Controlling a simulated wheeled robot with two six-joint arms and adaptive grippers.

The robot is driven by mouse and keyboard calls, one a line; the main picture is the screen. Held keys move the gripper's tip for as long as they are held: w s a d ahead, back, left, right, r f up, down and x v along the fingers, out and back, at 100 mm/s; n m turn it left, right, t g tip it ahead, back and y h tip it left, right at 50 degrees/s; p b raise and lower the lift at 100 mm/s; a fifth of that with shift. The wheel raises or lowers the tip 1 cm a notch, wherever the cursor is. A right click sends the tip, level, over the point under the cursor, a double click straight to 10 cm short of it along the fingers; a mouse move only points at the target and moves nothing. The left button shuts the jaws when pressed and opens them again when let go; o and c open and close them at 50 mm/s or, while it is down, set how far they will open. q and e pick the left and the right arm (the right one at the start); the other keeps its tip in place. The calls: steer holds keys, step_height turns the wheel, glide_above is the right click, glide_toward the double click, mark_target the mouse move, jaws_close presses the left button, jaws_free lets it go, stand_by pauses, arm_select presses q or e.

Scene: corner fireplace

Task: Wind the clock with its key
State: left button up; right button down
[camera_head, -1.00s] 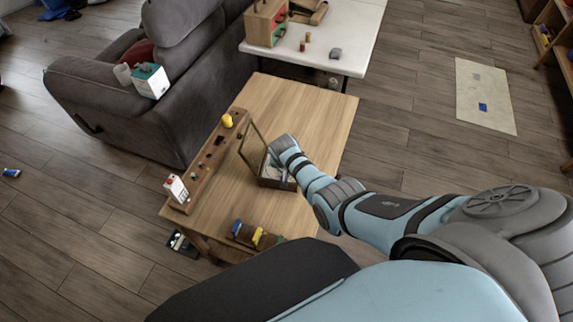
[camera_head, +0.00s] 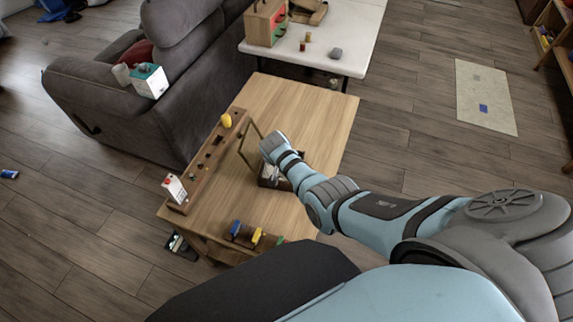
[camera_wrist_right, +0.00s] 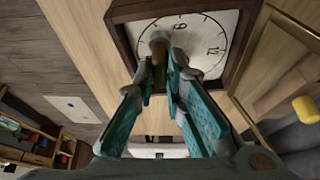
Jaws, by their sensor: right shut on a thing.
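The clock has a dark wooden case (camera_wrist_right: 122,14) and a white dial (camera_wrist_right: 208,28) with black numerals. In the head view the clock (camera_head: 268,184) lies on the wooden table, its glazed door frame (camera_head: 246,150) standing open on the left. The door frame (camera_wrist_right: 262,62) also shows at the right of the wrist view. My right gripper (camera_wrist_right: 160,60) is shut on a small brass-coloured piece, seemingly the key (camera_wrist_right: 158,72), in front of the dial. I cannot tell whether it touches the dial. My right arm partly hides the clock in the head view. My left gripper is out of view.
A small block with coloured parts (camera_head: 255,236) sits at the near edge. The table's far end (camera_head: 300,98) is clear. A grey sofa (camera_head: 130,100) stands at left.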

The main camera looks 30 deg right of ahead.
steer(key=shift+r+n+p, duration=0.15)
steer(key=shift+n+p, duration=0.3)
steer(key=shift+n, duration=0.15)
step_height(320, 180, up, 3)
steer(key=p, duration=0.3)
steer(key=shift+r, duration=0.9)
